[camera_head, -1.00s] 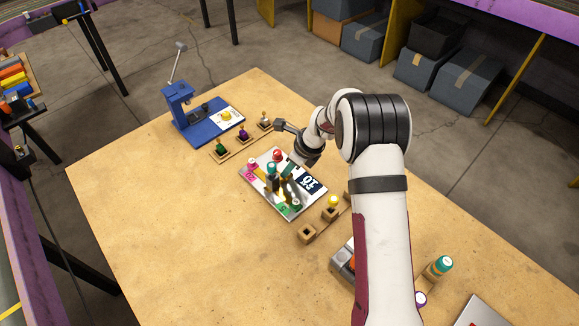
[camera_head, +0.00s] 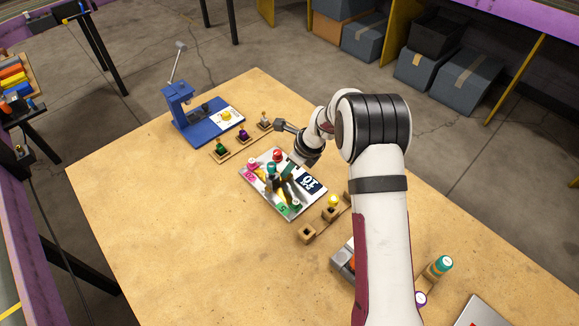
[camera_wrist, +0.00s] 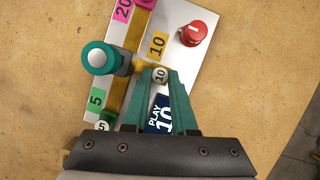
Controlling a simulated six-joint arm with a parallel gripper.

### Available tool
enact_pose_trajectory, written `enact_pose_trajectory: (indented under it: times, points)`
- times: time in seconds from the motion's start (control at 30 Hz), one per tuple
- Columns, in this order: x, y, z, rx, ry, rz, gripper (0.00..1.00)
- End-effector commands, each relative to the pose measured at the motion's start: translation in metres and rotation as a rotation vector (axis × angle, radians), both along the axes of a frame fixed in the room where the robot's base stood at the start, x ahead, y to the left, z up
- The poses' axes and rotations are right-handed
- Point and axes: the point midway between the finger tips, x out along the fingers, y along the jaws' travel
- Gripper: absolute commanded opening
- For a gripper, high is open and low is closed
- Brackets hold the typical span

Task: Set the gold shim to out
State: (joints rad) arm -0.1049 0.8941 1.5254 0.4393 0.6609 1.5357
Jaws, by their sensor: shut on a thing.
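The gold shim (camera_wrist: 144,66) sits on the silver plate (camera_wrist: 188,68) in the wrist view, beside the yellow "10" label. Its small round top, marked "10" (camera_wrist: 159,75), lies between the fingertips of my gripper (camera_wrist: 158,74). My gripper has green fingers and is shut on the gold shim. In the head view my gripper (camera_head: 284,181) is low over the plate, and the shim is mostly hidden there. A dark blue "PLAY 10" label (camera_wrist: 160,115) lies on the plate, partly between the fingers.
A teal-capped post (camera_wrist: 98,57) stands close left of the shim and a red knob (camera_wrist: 193,34) to its upper right. A blue lever press (camera_head: 185,110) stands at the back left. Wooden holders with knobs flank the plate. The table's left front is clear.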

Motion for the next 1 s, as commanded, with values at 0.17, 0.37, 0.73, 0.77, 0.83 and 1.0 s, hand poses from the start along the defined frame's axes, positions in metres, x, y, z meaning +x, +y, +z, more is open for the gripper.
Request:
enact_pose_trajectory:
  times: [0.17, 0.37, 0.73, 0.77, 0.83, 1.0]
  points:
    - [0.0, -0.001, 0.0, 0.0, 0.002, -0.001, 0.0]
    - [0.012, -0.012, 0.0, 0.002, 0.0, -0.002, 0.0]
    - [0.033, -0.032, 0.0, -0.001, -0.004, -0.001, 0.0]
    - [0.033, -0.032, 0.0, -0.002, -0.005, -0.001, 0.0]
    - [0.033, -0.033, 0.0, -0.002, -0.007, -0.001, 0.0]
    - [0.033, -0.033, 0.0, -0.003, -0.007, -0.001, 0.38]
